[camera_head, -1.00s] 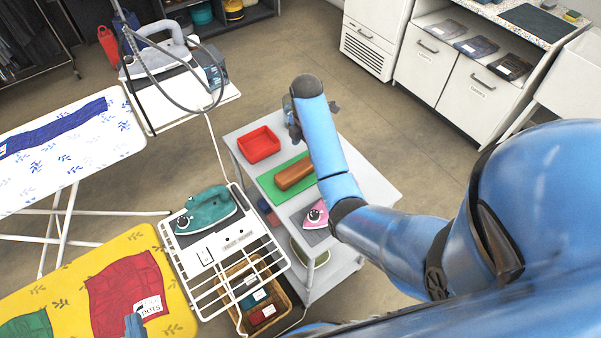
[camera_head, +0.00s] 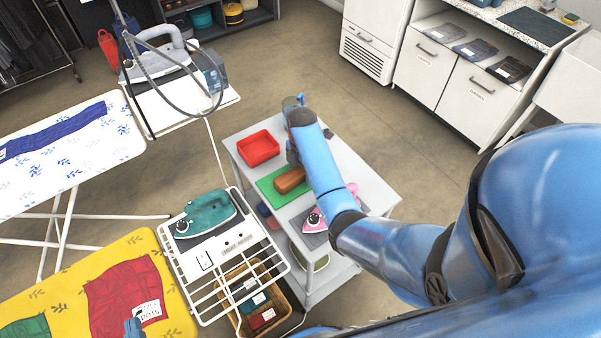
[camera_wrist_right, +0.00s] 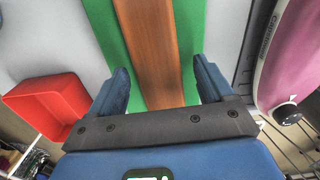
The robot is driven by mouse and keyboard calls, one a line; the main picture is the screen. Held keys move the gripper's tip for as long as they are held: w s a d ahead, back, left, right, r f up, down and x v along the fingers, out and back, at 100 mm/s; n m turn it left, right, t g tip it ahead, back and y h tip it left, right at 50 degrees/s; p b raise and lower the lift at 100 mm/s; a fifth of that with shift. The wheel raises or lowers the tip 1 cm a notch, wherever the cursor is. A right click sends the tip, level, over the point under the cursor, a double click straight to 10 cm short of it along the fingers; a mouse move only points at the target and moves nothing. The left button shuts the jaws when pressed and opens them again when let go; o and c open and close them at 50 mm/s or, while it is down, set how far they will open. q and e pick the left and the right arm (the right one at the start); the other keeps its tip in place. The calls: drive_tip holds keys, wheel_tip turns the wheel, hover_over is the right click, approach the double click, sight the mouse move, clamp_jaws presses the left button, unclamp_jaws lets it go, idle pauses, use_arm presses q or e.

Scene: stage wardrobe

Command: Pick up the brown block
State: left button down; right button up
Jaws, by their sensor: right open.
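The brown block (camera_head: 290,180) lies on a green mat (camera_head: 270,190) on the grey cart, partly covered by my right arm in the head view. In the right wrist view the block (camera_wrist_right: 150,40) runs lengthwise between the two blue fingers of my right gripper (camera_wrist_right: 163,84), which are apart with green mat showing on both sides. The fingers do not touch the block. In the head view my right gripper (camera_head: 292,151) is at the block's far end; its height above it is unclear. Only a blue bit of my left gripper (camera_head: 133,326) shows at the lower left edge.
A red tray (camera_head: 258,147) sits beside the mat, towards the cart's far end. A pink iron (camera_head: 316,219) stands on the near side. A teal iron (camera_head: 206,213) rests on the ironing board's white rack to the left. The cart's right side is mostly bare.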

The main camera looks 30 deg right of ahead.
drive_tip(key=c, duration=1.3)
drive_tip(key=shift+r, duration=0.15)
drive_tip(key=shift+c, duration=0.2)
drive_tip(key=shift+r, duration=0.75)
wheel_tip(320, 180, up, 8)
drive_tip(key=p, duration=0.1)
wheel_tip(320, 180, up, 10)
drive_tip(key=p, duration=1.1)
hover_over(301, 169)
drive_tip(key=shift+s, duration=0.15)
